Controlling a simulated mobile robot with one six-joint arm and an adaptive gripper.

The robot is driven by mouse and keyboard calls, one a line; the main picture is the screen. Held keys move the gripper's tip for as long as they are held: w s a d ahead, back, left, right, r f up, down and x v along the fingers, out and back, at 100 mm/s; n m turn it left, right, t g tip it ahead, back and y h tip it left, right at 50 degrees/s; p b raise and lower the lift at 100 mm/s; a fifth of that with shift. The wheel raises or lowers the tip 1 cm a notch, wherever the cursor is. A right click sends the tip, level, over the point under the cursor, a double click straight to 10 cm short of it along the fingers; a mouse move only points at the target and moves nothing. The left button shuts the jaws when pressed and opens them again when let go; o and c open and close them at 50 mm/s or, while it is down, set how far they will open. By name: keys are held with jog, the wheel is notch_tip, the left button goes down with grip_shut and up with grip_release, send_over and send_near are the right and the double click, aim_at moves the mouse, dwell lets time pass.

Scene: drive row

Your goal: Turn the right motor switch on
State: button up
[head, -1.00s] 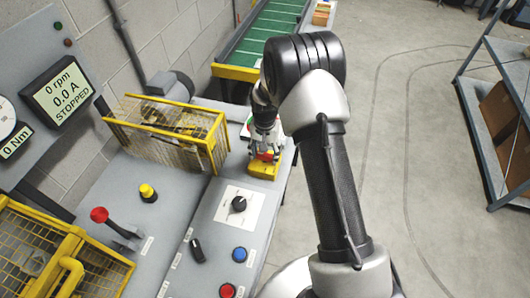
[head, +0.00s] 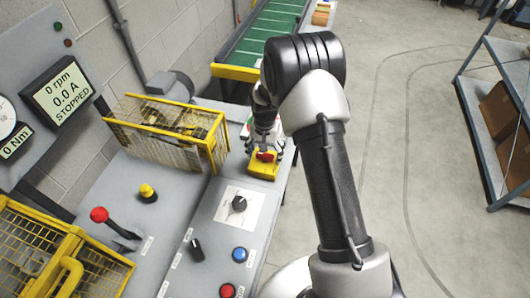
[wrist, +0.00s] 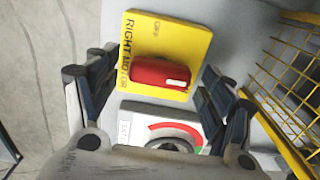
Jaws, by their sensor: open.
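The right motor switch is a red handle (wrist: 160,73) on a yellow plate (wrist: 185,35) lettered "RIGHT MOTOR" in the wrist view. The handle lies across the lettering, with a white mark near its right end. In the head view the yellow plate (head: 262,172) sits near the bench's right edge, and the red handle (head: 265,156) shows partly below my gripper (head: 264,146). In the wrist view my gripper (wrist: 160,75) is open, with one finger on each side of the handle. Gaps show between the fingers and the handle. Depth to the plate is hard to tell.
A dial with a red and green arc (wrist: 172,130) is beside the plate. A yellow mesh guard (head: 215,145) stands left of the switch. A black knob (head: 239,204) and a blue button (head: 240,254) are nearer on the bench. Open floor is to the right.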

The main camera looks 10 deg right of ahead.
notch_tip(320, 180, up, 12)
dwell(0.5)
dwell(0.3)
notch_tip(320, 180, up, 12)
jog(key=n+t, duration=0.1)
jog(key=n, duration=0.1)
send_over(265, 155)
jog(key=s, duration=0.6)
jog(key=s+r+n+t, duration=0.1)
jog(key=s+r, duration=0.6)
jog(key=s, duration=0.1)
jog(key=s+r+n+t, duration=0.1)
jog(key=s+n+t, duration=0.1)
jog(key=s, duration=1.5)
jog(key=shift+s+r+n+t, duration=0.25)
jog(key=shift+s+n+t, duration=0.1)
jog(key=shift+n, duration=0.25)
jog(key=shift+c, duration=0.4)
